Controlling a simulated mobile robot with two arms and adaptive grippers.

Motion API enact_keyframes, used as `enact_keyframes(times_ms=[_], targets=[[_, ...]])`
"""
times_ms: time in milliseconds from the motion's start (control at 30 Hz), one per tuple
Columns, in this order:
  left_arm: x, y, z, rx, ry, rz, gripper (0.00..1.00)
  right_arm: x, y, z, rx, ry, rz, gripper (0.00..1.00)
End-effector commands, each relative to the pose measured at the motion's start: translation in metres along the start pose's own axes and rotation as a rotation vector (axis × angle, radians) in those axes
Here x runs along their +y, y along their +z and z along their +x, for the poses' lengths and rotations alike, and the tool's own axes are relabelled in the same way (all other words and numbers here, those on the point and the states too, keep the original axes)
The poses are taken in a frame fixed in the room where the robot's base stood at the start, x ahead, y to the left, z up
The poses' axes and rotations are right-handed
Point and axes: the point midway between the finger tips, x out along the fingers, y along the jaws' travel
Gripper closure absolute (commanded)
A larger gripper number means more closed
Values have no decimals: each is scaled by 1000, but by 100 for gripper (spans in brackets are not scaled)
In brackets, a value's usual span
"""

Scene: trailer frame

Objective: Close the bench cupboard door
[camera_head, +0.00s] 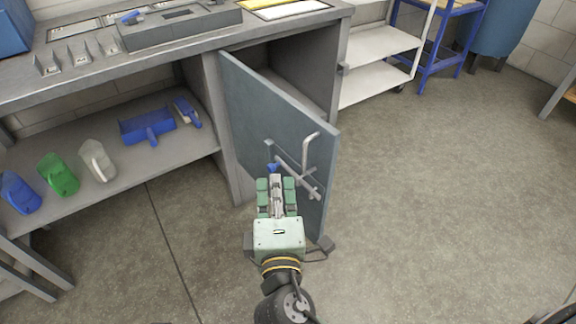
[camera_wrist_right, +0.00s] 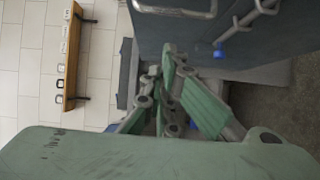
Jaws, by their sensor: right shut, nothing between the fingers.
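The cupboard door (camera_head: 268,115) is a blue-grey panel that stands wide open, swung out from the bench (camera_head: 218,140) toward me. It has a metal bar handle (camera_head: 308,150) and a latch rod with a blue knob (camera_head: 272,168), which also shows in the right wrist view (camera_wrist_right: 218,54). My right gripper (camera_head: 275,180) is shut and empty, close in front of the door's left face near the latch. I cannot tell whether it touches the door. In the right wrist view, the fingers (camera_wrist_right: 170,50) are together beside the door panel (camera_wrist_right: 285,45). My left gripper is not in view.
The bench's lower shelf (camera_head: 120,185) holds blue, green and white scoops and a blue dustpan (camera_head: 148,126). A white-shelved cart (camera_head: 380,45) and a blue-framed stand (camera_head: 443,40) are behind the door. The floor (camera_head: 440,190) to the right is clear.

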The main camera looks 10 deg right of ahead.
Motion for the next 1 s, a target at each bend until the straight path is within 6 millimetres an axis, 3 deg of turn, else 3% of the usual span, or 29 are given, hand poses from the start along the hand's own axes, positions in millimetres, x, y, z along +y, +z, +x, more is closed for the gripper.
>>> enact_keyframes(times_ms=[100, 333, 1000], targets=[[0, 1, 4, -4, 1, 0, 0, 2, 0, 25, -2, 3, 0, 100], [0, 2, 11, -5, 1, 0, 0, 0, 23, 44, 1, 1, -1, 100], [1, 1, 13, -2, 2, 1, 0, 0, 36, 52, 14, -1, -2, 100]])
